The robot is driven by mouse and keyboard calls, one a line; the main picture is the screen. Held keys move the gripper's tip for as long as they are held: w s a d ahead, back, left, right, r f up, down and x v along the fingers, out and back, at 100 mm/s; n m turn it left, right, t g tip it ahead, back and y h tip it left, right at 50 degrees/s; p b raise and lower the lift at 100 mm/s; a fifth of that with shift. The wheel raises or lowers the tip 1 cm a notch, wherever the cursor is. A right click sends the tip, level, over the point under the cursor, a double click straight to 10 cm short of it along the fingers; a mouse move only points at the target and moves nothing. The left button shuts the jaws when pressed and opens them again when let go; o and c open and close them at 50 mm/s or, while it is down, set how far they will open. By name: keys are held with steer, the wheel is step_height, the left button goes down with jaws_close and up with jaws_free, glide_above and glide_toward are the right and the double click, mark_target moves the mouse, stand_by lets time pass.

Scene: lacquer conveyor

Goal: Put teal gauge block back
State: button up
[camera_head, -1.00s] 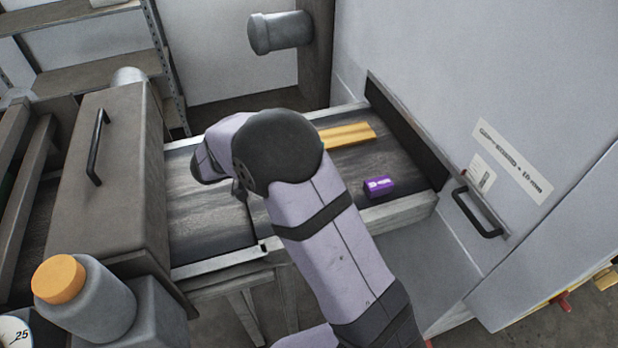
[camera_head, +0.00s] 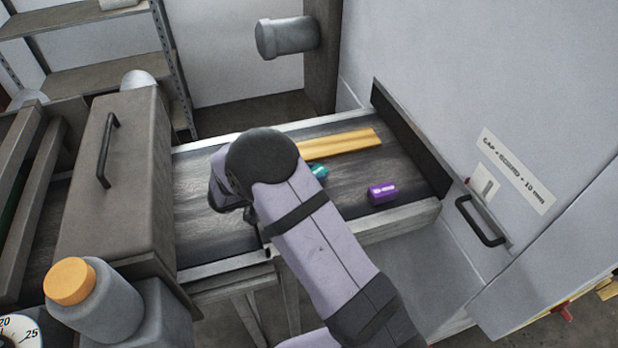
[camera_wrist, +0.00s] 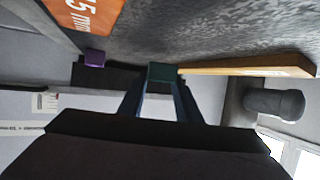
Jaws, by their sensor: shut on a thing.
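The teal gauge block (camera_wrist: 162,73) is between my gripper's fingertips (camera_wrist: 161,82) in the wrist view, and the jaws are shut on it. In the head view a teal piece (camera_head: 319,171) shows just right of my arm, by the near side of the yellow bar. My gripper is hidden behind my arm there. I cannot tell whether the block touches the belt. A purple block (camera_head: 382,193) lies on the belt to the right, and it also shows in the wrist view (camera_wrist: 95,57). An orange block marked 15 mm (camera_wrist: 86,12) is close at the wrist view's upper left.
The yellow bar (camera_head: 340,144) lies along the far part of the conveyor belt (camera_head: 330,212). A dark wall (camera_head: 411,140) closes the right end. A grey hood with a handle (camera_head: 108,180) stands left, and an orange-capped bottle (camera_head: 92,305) is at front left.

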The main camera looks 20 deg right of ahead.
steer(key=shift+f, duration=1.05)
steer(key=shift+f, duration=0.1)
steer(key=o, duration=1.2)
steer(key=shift+a, duration=0.15)
steer(key=b+v, duration=0.2)
steer(key=v, duration=0.5)
steer(key=shift+s, duration=0.1)
